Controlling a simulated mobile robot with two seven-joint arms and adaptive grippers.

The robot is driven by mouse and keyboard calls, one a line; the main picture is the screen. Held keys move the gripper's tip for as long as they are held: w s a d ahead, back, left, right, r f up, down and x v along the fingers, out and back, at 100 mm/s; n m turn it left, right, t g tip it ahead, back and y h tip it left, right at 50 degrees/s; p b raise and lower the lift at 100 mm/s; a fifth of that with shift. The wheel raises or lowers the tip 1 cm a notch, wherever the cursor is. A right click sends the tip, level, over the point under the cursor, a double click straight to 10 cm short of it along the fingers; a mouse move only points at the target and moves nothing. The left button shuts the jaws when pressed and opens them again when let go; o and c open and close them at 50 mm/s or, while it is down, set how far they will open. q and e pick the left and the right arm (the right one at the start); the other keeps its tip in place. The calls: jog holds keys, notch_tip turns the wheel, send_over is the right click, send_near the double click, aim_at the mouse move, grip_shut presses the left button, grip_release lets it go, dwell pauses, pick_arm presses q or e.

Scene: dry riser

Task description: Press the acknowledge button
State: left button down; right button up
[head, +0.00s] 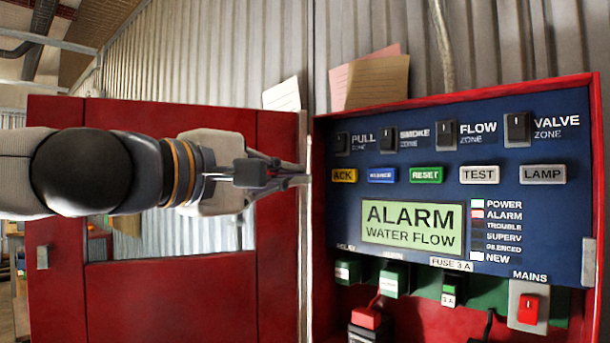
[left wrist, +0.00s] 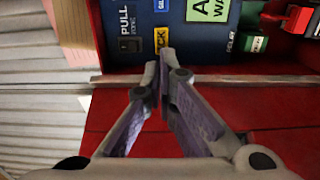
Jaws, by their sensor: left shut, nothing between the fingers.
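The yellow ACK button (head: 344,175) is at the left end of a row of buttons on the blue alarm panel (head: 400,285). In the left wrist view the yellow ACK button (left wrist: 162,40) lies just beyond my fingertips, which partly cover its lettering. My left gripper (head: 306,174) is shut and empty. In the head view its fingertips are at the red cabinet's left edge, level with the button and a short gap left of it. In the left wrist view the left gripper (left wrist: 162,58) has its fingertips together. My right gripper is not in view.
SILENCE (head: 382,175), RESET (head: 426,175), TEST (head: 479,175) and LAMP (head: 543,174) buttons sit right of ACK. Zone switches are above. The display (head: 413,223) reads ALARM WATER FLOW. A red MAINS switch (head: 528,308) is below. The open red door (head: 170,300) is behind my left arm.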

pick_arm(q)
jog(key=b+x, duration=0.2)
jog(key=x, duration=0.7)
jog(key=shift+w+a+f, duration=0.15)
jog(key=shift+w, duration=0.05)
jog(key=shift+w+d, duration=0.35)
jog(key=shift+w, duration=0.05)
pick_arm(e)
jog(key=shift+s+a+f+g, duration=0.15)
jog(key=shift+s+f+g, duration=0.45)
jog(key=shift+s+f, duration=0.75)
pick_arm(q)
jog(key=shift+w+d, duration=0.35)
jog(key=shift+w, duration=0.15)
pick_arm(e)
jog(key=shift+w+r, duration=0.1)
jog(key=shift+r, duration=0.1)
pick_arm(q)
jog(key=p, duration=0.2)
send_near(343, 176)
jog(key=w, duration=0.1)
jog(key=shift+w+d, duration=0.3)
jog(key=shift+d, duration=0.2)
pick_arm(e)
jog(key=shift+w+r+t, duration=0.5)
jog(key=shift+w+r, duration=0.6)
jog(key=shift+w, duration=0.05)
